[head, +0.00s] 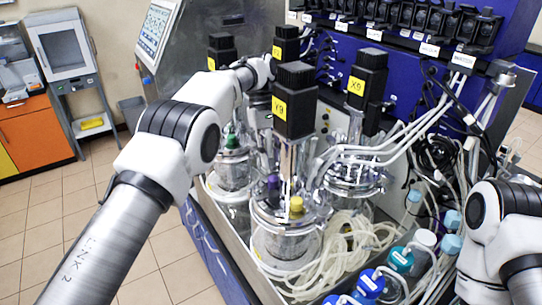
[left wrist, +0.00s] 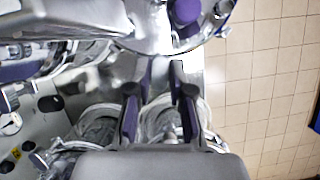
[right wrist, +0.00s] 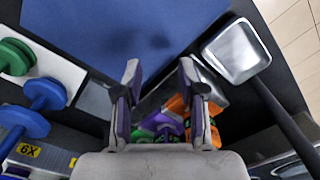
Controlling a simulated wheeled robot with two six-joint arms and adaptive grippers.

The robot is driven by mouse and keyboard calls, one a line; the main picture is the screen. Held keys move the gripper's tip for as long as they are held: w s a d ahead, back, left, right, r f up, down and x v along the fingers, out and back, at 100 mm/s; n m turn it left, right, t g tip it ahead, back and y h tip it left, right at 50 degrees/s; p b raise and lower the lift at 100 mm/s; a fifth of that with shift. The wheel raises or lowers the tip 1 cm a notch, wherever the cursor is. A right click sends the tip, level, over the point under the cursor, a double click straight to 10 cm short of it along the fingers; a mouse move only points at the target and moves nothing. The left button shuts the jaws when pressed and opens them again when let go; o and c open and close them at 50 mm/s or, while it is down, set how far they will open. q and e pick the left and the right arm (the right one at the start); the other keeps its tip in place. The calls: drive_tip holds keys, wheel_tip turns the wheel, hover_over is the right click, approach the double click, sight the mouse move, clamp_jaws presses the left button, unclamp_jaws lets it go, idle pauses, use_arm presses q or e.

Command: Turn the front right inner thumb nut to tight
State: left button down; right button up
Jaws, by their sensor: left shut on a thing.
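In the left wrist view my left gripper (left wrist: 161,68) has its purple-padded fingers closed on a small metal part among the shiny vessel fittings, which I take to be the thumb nut; its outline is unclear. A purple cap (left wrist: 186,12) is just beyond. In the head view my left arm reaches in behind the front motor block (head: 294,102) with its yellow label, and the fingers are largely hidden. Below that block stands the front glass vessel (head: 288,245) with purple and yellow caps. My right gripper (right wrist: 160,72) is open and empty.
A second motor block (head: 366,85) and vessel (head: 352,178) stand to the right. Coiled clear tubing (head: 345,250) and blue-capped bottles (head: 400,260) crowd the front right. Under my right gripper are orange things (right wrist: 203,120), with a metal square head (right wrist: 236,53) beside.

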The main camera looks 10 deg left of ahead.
use_arm(q)
drive_tip(key=c, duration=1.1)
unclamp_jaws()
drive_tip(key=shift+f, duration=0.1)
drive_tip(key=shift+o, duration=0.3)
